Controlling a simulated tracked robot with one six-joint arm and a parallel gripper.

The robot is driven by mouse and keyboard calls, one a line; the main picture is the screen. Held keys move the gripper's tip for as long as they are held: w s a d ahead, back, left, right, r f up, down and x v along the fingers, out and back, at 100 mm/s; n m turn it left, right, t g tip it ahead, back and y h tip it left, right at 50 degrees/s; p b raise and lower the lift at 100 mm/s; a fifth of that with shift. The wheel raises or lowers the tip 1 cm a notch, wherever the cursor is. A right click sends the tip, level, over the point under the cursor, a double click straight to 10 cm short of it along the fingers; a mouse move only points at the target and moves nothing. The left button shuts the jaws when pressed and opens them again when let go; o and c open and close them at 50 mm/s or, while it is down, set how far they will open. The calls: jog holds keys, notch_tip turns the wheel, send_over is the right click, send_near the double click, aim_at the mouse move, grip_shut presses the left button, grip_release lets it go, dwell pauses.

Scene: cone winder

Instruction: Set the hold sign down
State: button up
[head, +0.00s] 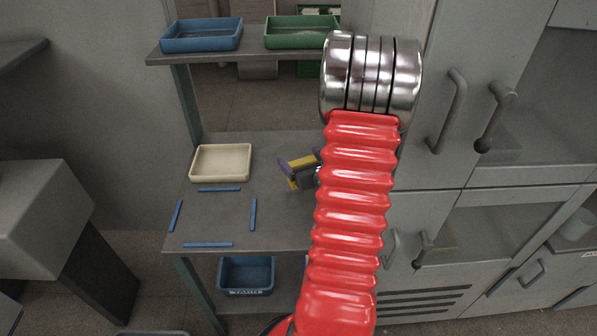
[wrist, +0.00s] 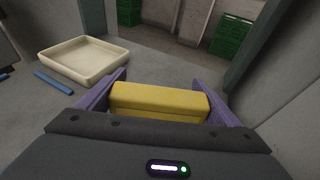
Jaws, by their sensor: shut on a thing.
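The hold sign shows as a yellow block (wrist: 160,103) between the purple fingers of my gripper (wrist: 160,92) in the wrist view. My gripper is shut on it. In the head view my gripper (head: 300,164) is over the right part of the grey table, right of the cream tray, with the yellow sign (head: 303,161) partly showing. My red arm hides part of the gripper. I cannot tell the sign's height above the table or see any lettering. Blue strips (head: 208,245) outline a bare rectangle on the table (head: 215,218), left of and nearer than my gripper.
A cream tray (head: 221,162) stands behind the outlined rectangle; it also shows in the wrist view (wrist: 85,60). Blue (head: 201,36) and green (head: 296,32) trays sit on the upper shelf. A blue bin (head: 246,274) is below. Grey cabinets (head: 490,150) with handles stand close at right.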

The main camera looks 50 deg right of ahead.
jog(key=shift+f, duration=0.2)
jog(key=shift+f, duration=2)
jog(key=o, duration=0.9)
jog(key=shift+f, duration=0.1)
jog(key=shift+o, duration=0.2)
